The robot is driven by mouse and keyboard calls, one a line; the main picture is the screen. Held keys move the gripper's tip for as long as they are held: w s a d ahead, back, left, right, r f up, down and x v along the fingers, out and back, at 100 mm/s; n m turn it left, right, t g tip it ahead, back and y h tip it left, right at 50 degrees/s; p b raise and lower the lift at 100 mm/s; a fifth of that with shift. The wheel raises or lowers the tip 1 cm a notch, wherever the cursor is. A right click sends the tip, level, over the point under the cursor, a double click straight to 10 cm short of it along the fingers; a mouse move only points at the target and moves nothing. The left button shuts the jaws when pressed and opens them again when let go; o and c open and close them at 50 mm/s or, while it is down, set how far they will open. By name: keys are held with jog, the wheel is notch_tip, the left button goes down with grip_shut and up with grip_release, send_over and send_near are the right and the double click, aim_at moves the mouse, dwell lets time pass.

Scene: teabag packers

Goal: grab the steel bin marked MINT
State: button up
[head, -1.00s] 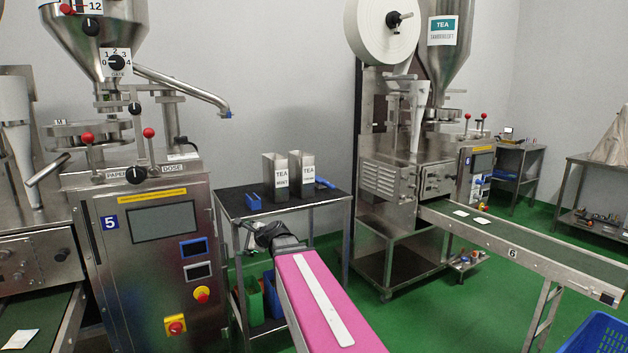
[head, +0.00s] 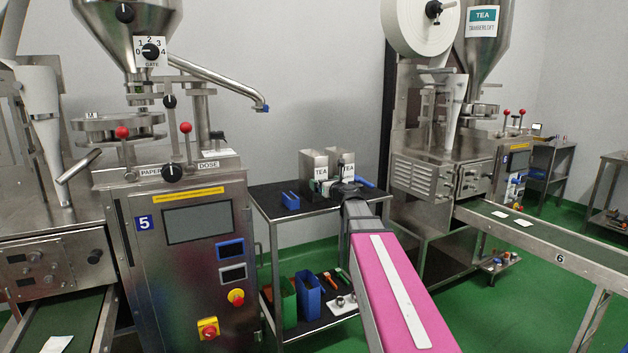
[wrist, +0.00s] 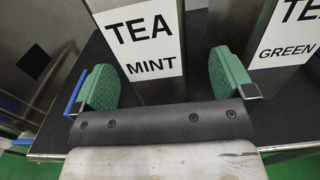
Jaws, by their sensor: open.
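The steel MINT bin (head: 313,164) stands upright on the black-topped table, the left of two steel bins in the head view. In the wrist view its white label reading TEA MINT (wrist: 140,42) faces me. My gripper (wrist: 165,84) is open, with green-padded fingers on either side of the bin's lower front. I cannot tell whether the pads touch it. In the head view my gripper (head: 334,187) is in front of the bins and hides their lower parts. The GREEN bin (wrist: 285,35) stands just right of the right finger.
The table (head: 275,209) also holds a small blue tray (head: 290,201) at left and a blue item (head: 365,182) at right. Machine 5 (head: 190,270) stands close on the left, another packing machine (head: 440,178) on the right. Green and blue containers (head: 308,300) sit on the lower shelf.

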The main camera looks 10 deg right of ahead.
jog(key=shift+a+x, duration=0.15)
jog(key=shift+x, duration=1.2)
jog(key=shift+a+x, duration=0.2)
jog(key=shift+x, duration=1.2)
jog(key=shift+s+r, duration=0.1)
jog(key=shift+s, duration=0.05)
jog(key=shift+c, duration=0.3)
jog(key=c, duration=0.9)
